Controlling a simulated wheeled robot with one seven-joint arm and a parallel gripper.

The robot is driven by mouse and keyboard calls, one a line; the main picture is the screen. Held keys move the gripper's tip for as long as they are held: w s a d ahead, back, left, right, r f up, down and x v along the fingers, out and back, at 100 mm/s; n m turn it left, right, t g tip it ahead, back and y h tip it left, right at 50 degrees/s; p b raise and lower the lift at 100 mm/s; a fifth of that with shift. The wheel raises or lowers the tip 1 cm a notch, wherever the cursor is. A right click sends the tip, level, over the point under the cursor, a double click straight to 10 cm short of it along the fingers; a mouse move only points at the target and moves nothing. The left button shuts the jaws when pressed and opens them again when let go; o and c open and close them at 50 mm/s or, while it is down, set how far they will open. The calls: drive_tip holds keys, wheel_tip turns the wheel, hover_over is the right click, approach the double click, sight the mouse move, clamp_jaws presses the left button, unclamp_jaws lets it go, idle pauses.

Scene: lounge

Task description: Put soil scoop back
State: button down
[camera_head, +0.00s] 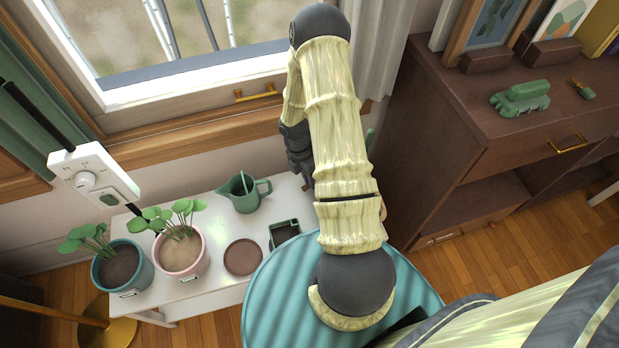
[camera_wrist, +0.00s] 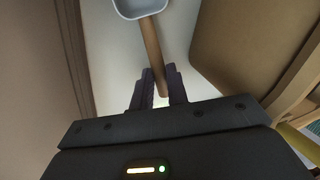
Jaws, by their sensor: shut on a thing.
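The soil scoop (camera_wrist: 152,45) shows in the wrist view, with a wooden handle and a pale blue-grey head cut off by the top edge. My gripper (camera_wrist: 159,78) is shut on the handle near its end, one dark finger on each side. The scoop lies over a pale surface, and I cannot tell whether it touches it. In the head view my arm covers the fingers and most of the right end of the white table (camera_head: 203,292), so I cannot make out the scoop there.
On the table stand a teal pot (camera_head: 124,277) and a pink pot (camera_head: 182,263) with plants, a green watering can (camera_head: 245,193), a brown saucer (camera_head: 243,257) and a small green square container (camera_head: 285,231). A teal ribbed round seat (camera_head: 272,300) is in front. A brown cabinet (camera_head: 435,140) stands right.

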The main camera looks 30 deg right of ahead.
drive_tip(key=shift+f, duration=0.35)
drive_tip(key=c, duration=1.3)
unclamp_jaws()
drive_tip(key=shift+r, duration=0.15)
drive_tip(key=d+p+v, duration=0.1)
drive_tip(key=p+v, duration=0.4)
drive_tip(key=v, duration=1.2)
drive_tip(key=shift+a, duration=0.5)
drive_tip(key=shift+r, duration=0.1)
